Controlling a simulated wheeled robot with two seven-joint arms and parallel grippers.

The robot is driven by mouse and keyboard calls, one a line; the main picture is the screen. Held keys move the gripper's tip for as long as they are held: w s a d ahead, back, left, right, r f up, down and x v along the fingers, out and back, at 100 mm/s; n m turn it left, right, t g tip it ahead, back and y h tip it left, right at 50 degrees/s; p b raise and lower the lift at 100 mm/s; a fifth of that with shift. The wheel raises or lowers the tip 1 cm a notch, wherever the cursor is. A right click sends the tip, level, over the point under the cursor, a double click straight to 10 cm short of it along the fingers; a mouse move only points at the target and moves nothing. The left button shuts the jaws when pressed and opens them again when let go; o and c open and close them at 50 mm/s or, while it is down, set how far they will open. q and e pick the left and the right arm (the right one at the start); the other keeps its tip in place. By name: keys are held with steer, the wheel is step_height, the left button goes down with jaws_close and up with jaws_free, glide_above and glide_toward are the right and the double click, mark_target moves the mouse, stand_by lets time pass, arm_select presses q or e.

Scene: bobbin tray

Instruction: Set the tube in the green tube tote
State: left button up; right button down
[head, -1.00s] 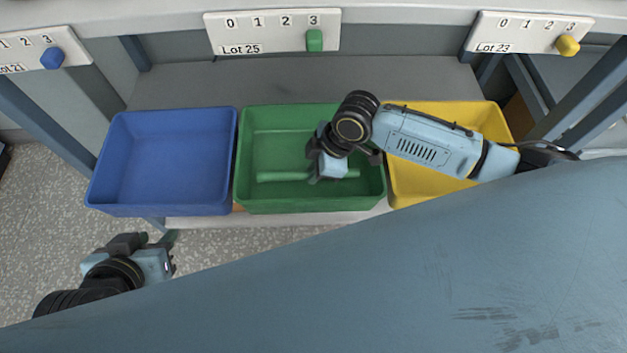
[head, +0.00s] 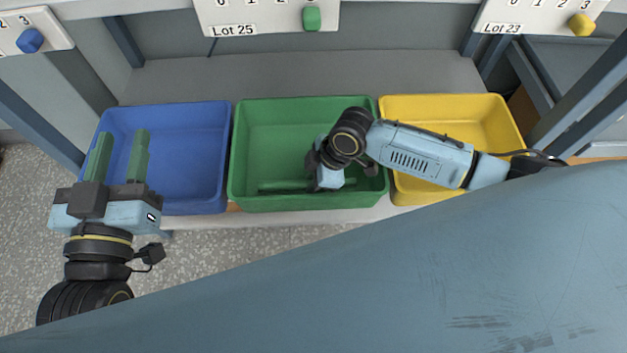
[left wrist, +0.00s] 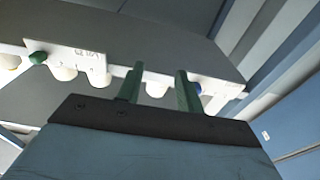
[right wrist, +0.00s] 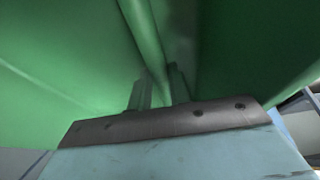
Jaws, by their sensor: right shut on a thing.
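The green tube tote (head: 255,120) stands in the middle of the head view, between two other totes. My right gripper (head: 318,184) reaches down into it, near its front wall, and is shut on the green tube (head: 284,187). The tube lies crosswise low in the tote, its left part showing beside the gripper; whether it touches the floor is unclear. In the right wrist view the tube (right wrist: 145,40) runs up from between the fingers (right wrist: 159,90). My left gripper (head: 121,138) is open and empty, its green fingers in front of or over the blue tote.
The blue tote (head: 185,112) is on the left and the yellow tote (head: 450,104) on the right; both look empty. A grey shelf (head: 300,75) runs behind them. Lot boards with coloured sliders (head: 312,18) hang above. My right forearm crosses the yellow tote.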

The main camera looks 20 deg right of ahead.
arm_select(q)
steer(key=shift+s+d+r+t, duration=0.1)
steer(key=shift+r+t, duration=0.2)
steer(key=shift+r, duration=0.25)
arm_select(e)
steer(key=shift+f, duration=0.2)
steer(key=shift+f, duration=0.15)
steer(key=c, duration=1.3)
jaws_free()
arm_select(q)
steer(key=shift+h, duration=0.3)
